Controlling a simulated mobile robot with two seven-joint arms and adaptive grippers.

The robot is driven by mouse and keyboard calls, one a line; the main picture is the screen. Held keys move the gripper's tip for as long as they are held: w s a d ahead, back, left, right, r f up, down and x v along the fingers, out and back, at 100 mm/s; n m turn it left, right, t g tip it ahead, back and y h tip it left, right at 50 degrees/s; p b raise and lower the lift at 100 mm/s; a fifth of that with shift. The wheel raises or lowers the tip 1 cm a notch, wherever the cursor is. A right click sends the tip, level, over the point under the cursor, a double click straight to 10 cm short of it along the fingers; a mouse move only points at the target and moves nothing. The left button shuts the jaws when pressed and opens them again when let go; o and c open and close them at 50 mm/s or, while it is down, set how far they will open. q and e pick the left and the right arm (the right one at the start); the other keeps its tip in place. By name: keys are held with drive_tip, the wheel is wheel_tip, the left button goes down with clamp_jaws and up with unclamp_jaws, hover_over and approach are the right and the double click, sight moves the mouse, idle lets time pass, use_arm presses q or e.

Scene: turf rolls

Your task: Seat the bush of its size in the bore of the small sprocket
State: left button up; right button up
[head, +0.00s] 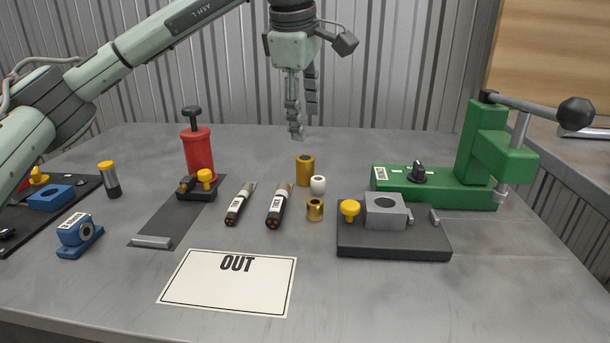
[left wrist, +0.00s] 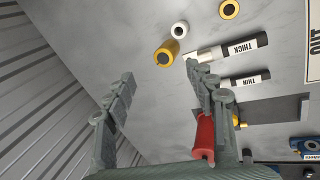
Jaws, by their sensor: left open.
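Three bushes stand on the bench: a tall brass bush (head: 305,170), a white bush (head: 318,185) and a shorter brass bush (head: 315,209). In the left wrist view the tall brass bush (left wrist: 167,52), the white one (left wrist: 180,30) and the short brass one (left wrist: 229,9) show from above, with dark holes. I make out no toothed sprocket in either view. A grey block with a bore (head: 385,211) sits on a dark base plate. My left gripper (head: 296,134) is open and empty, above and behind the bushes; its spread fingers show in the left wrist view (left wrist: 160,73). My right gripper is out of view.
Two labelled markers (head: 240,204) lie left of the bushes. A green press (head: 430,188) stands at right. The OUT card (head: 228,284) lies clear in front.

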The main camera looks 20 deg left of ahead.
sight(305, 158)
use_arm(q)
drive_tip(key=w+f+n, duration=0.1)
drive_tip(key=f+n, duration=0.2)
drive_tip(key=n, duration=0.3)
drive_tip(key=f+n+b, duration=0.1)
drive_tip(key=f+n, duration=0.1)
drive_tip(key=n, duration=0.4)
drive_tip(key=w+a+f+n+b, duration=0.1)
drive_tip(key=f+n, duration=0.2)
drive_tip(key=n, duration=0.3)
drive_tip(key=shift+w+f+n, duration=0.3)
drive_tip(key=shift+w+f, duration=0.05)
drive_tip(key=shift+t, duration=0.3)
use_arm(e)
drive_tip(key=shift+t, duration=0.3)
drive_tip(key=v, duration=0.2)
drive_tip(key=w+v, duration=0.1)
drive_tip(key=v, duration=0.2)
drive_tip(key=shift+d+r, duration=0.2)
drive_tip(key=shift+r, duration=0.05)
use_arm(q)
drive_tip(key=shift+c, duration=0.3)
clamp_jaws()
